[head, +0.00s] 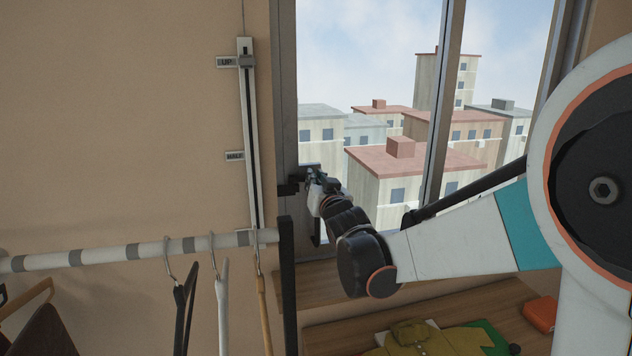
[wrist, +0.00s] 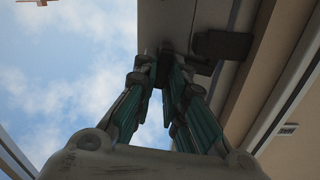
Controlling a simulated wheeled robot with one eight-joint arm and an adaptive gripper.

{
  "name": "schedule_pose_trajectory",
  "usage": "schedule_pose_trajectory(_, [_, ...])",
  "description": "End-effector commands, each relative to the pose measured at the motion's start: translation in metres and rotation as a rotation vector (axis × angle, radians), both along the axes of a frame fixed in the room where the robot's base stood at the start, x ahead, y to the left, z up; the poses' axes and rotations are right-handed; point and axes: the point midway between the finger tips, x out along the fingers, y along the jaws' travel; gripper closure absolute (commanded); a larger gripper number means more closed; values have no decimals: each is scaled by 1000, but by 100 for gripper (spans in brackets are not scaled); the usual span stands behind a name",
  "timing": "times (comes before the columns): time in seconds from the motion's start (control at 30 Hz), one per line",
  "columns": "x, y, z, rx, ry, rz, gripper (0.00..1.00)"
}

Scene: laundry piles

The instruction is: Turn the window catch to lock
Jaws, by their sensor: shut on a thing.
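The window catch is a small dark fitting on the window's left upright, mostly hidden by my gripper in the head view. My gripper (head: 318,178) is at the catch, at the end of my outstretched arm. In the wrist view the teal-sided fingers of my gripper (wrist: 163,72) close on the dark handle of the catch (wrist: 165,60). A dark block (head: 289,188) sits on the frame just left of the fingertips; it also shows in the wrist view (wrist: 222,45). I cannot tell the handle's exact angle.
A wall slider rail (head: 250,130) with "UP" and "HALF" labels is left of the window. A striped rail (head: 130,251) with hangers runs below it. Folded clothes (head: 440,338) and an orange item (head: 540,314) lie on the wooden surface below the window.

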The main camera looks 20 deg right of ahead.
Motion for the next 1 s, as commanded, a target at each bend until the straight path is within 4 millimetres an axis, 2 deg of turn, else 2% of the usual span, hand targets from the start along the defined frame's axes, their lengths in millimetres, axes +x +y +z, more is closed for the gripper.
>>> schedule_pose_trajectory(0.2, [0, 2, 1, -165, 1, 2, 100])
schedule_pose_trajectory(0.5, [0, 2, 0, -183, 1, 2, 100])
schedule_pose_trajectory(0.53, [0, 2, 0, -183, 1, 2, 86])
schedule_pose_trajectory(0.6, [0, 2, 0, -183, 1, 2, 70])
schedule_pose_trajectory(1.0, [-2, 2, 0, -181, 1, 2, 68])
